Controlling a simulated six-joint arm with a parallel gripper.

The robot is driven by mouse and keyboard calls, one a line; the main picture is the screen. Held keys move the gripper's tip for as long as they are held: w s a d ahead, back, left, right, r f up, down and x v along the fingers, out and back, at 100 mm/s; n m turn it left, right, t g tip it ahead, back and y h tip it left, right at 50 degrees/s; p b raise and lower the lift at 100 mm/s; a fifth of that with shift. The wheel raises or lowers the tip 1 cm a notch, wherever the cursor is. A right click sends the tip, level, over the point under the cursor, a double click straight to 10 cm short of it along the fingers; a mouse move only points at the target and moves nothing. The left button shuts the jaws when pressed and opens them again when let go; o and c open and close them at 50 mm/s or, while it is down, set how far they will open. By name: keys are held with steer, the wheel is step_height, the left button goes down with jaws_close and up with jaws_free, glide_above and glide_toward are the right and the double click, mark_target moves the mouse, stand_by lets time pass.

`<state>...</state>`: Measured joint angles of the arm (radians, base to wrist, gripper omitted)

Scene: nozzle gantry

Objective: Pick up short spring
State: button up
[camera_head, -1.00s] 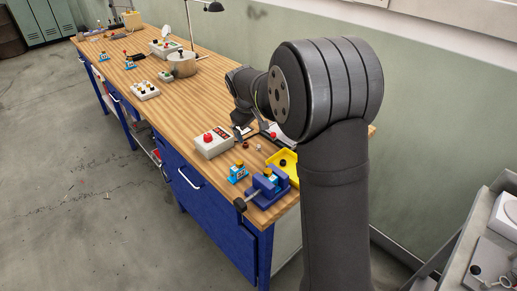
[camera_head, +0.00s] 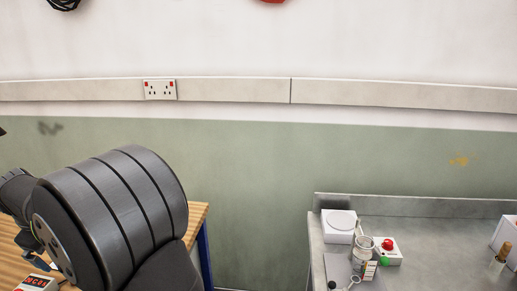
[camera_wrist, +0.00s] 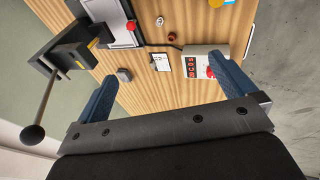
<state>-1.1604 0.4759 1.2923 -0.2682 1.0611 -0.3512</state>
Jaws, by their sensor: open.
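I cannot make out the short spring for certain in either current view. In the wrist view my gripper (camera_wrist: 164,68) is open, its two blue fingers wide apart with nothing between them, above the wooden bench (camera_wrist: 145,95). Beyond the fingers lie a small reddish-brown part (camera_wrist: 172,37) and a small ring-like part (camera_wrist: 160,21), both too small to identify. A white card-like piece with dark marks (camera_wrist: 161,62) and a small grey block (camera_wrist: 124,75) lie closer. In the head view the gripper is out of sight, with part of my arm at lower left.
A white box with a display and red button (camera_wrist: 204,62) stands near the right finger. A dark device with a ball-ended lever (camera_wrist: 34,132) is at left.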

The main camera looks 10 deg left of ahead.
stand_by(0.3)
steer(key=c, duration=1.3)
steer(key=w+d+f+m+g+y, duration=0.25)
steer(key=w+f+m, duration=0.2)
steer(key=w, duration=0.25)
steer(key=shift+n, duration=0.25)
steer(key=x, duration=1.8)
steer(key=shift+s+f, duration=0.25)
steer(key=shift+s, duration=0.05)
